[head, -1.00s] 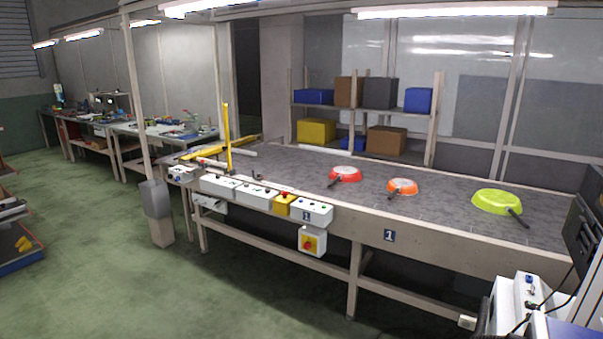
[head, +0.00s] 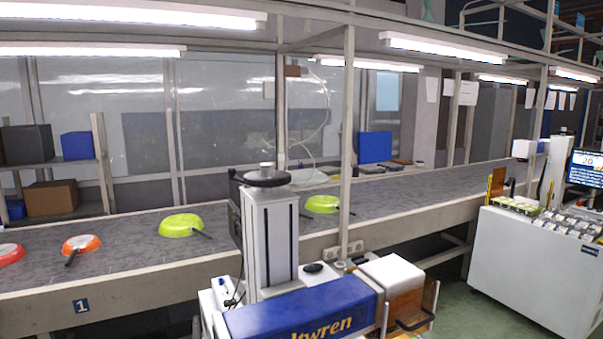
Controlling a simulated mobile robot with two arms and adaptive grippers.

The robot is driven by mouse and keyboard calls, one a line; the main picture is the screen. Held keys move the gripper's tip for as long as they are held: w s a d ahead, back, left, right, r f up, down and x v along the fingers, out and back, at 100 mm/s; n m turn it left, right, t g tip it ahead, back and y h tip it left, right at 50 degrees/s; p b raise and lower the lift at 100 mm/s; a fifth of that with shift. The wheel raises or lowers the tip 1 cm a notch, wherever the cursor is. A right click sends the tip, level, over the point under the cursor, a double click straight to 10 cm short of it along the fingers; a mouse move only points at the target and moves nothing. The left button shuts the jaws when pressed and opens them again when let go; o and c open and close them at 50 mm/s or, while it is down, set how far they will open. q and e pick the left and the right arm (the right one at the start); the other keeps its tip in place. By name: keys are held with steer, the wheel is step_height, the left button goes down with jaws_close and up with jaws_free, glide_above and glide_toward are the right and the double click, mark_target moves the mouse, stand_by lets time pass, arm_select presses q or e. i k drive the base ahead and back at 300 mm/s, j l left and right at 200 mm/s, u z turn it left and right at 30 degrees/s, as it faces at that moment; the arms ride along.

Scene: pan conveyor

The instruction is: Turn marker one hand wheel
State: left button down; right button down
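The marker machine in the centre of the head view has a tall grey column (head: 270,240) with a dark round hand wheel (head: 267,178) lying flat on its top. A small light knob stands up from the wheel's rim or middle; I cannot tell which. Neither of my grippers is in view, and nothing touches the wheel.
A long grey conveyor (head: 130,222) runs behind the marker, carrying a red pan (head: 10,252), an orange pan (head: 82,243) and green pans (head: 181,224) (head: 322,203). A white cabinet with a screen (head: 585,168) stands at the right. Green floor (head: 455,290) shows between.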

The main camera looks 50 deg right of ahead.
mark_target(268, 177)
steer(key=z, duration=0.45)
steer(key=l+z, duration=0.15)
steer(key=z, duration=0.25)
steer(key=l+z, duration=0.1)
steer(key=z, duration=0.35)
